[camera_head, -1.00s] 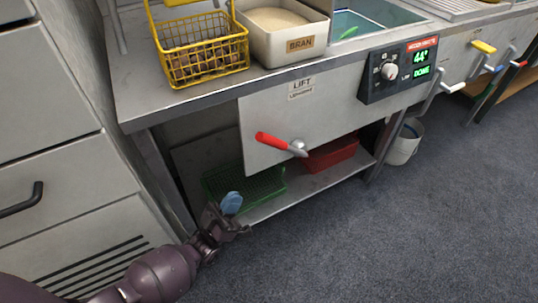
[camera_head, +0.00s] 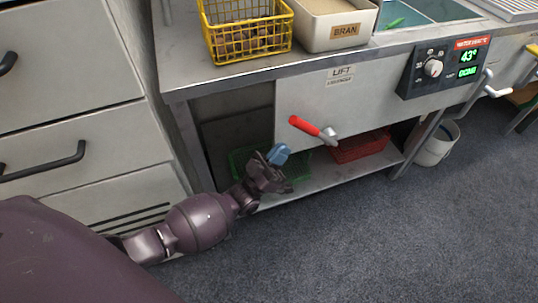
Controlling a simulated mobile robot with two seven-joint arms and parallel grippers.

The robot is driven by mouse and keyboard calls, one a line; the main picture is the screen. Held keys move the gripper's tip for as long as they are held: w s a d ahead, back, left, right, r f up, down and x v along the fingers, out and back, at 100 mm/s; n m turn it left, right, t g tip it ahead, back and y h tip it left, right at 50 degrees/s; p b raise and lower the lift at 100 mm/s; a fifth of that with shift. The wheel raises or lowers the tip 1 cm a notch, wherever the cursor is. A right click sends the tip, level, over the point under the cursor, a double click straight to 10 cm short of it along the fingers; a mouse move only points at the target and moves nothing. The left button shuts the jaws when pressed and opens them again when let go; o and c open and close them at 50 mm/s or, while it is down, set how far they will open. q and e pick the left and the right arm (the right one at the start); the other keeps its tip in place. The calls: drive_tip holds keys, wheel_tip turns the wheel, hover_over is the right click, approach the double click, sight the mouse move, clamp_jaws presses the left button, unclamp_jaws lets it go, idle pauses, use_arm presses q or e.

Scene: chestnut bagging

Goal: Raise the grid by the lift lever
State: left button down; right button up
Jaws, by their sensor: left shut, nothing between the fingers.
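The lift lever (camera_head: 308,127) has a red handle and a metal pivot, on the grey front panel (camera_head: 375,99) under the "LIFT" label (camera_head: 341,75). The handle points up and to the left from the pivot. My left gripper (camera_head: 279,156) is below and left of the lever, apart from it. It is shut and empty, with blue at its fingertips. The yellow wire basket (camera_head: 247,30) with brown chestnuts stands on the counter above. My right gripper is not in view. I cannot tell the grid itself apart in this view.
A bran tub (camera_head: 330,30) and a water basin (camera_head: 415,14) are on the counter. A control box (camera_head: 443,66) reads 43°. A green crate (camera_head: 240,160) and a red crate (camera_head: 360,147) are on the lower shelf. A bucket (camera_head: 437,146) stands at right. Open floor lies in front.

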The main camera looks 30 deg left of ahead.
sight(314, 129)
use_arm(q)
drive_tip(key=shift+x, duration=2.4)
drive_tip(key=shift+r, duration=0.1)
